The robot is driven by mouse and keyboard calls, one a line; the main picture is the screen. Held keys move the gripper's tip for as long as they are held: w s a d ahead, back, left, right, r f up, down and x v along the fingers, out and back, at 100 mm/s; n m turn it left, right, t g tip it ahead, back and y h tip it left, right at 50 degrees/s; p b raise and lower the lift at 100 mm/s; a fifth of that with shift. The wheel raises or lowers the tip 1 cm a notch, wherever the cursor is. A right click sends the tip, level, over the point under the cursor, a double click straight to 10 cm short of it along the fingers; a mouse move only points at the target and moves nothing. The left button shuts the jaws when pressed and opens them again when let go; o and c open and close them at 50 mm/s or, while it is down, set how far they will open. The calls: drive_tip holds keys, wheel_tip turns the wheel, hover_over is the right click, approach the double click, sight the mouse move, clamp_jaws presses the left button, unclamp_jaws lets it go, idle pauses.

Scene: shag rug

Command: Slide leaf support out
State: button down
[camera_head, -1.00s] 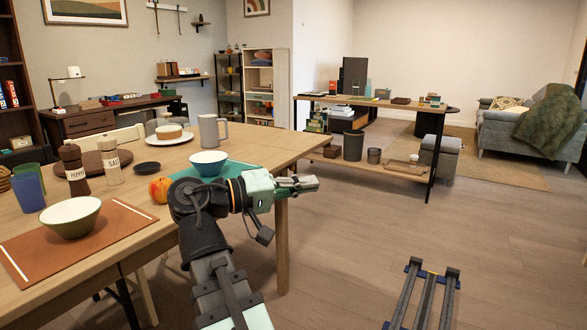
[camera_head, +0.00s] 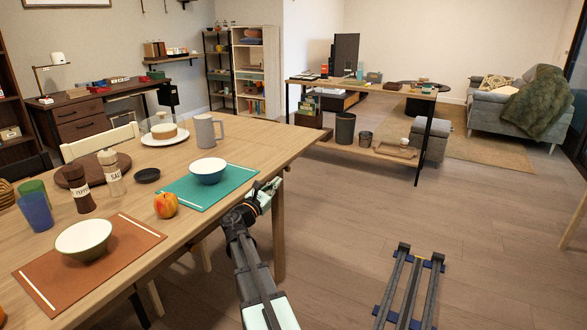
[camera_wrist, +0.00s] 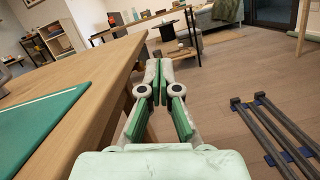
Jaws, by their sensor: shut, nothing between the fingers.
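The wooden dining table (camera_head: 235,142) fills the left of the head view. My gripper (camera_head: 274,185) is beside the table's right edge, close to the teal placemat's corner in the picture. In the wrist view my gripper (camera_wrist: 159,66) has its pale fingers shut and empty, just right of the edge. I cannot tell whether it touches the table.
Dark floor rails (camera_head: 411,285) lie at the lower right. A shelf table (camera_head: 390,93) stands behind. The floor between is clear.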

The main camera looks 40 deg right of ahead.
wheel_tip(320, 180, down, 4)
drive_tip(key=w+d+f+n+t+y, duration=0.1)
drive_tip(key=w+n+t, duration=0.1)
drive_tip(key=n, duration=0.1)
drive_tip(key=n+b, duration=0.1)
drive_tip(key=b, duration=0.1)
approach(288, 171)
drive_tip(key=shift+t, duration=0.3)
drive_tip(key=x, duration=0.6)
drive_tip(key=shift+d+r, duration=0.15)
drive_tip(key=shift+d, duration=0.4)
drive_tip(key=shift+w, duration=0.1)
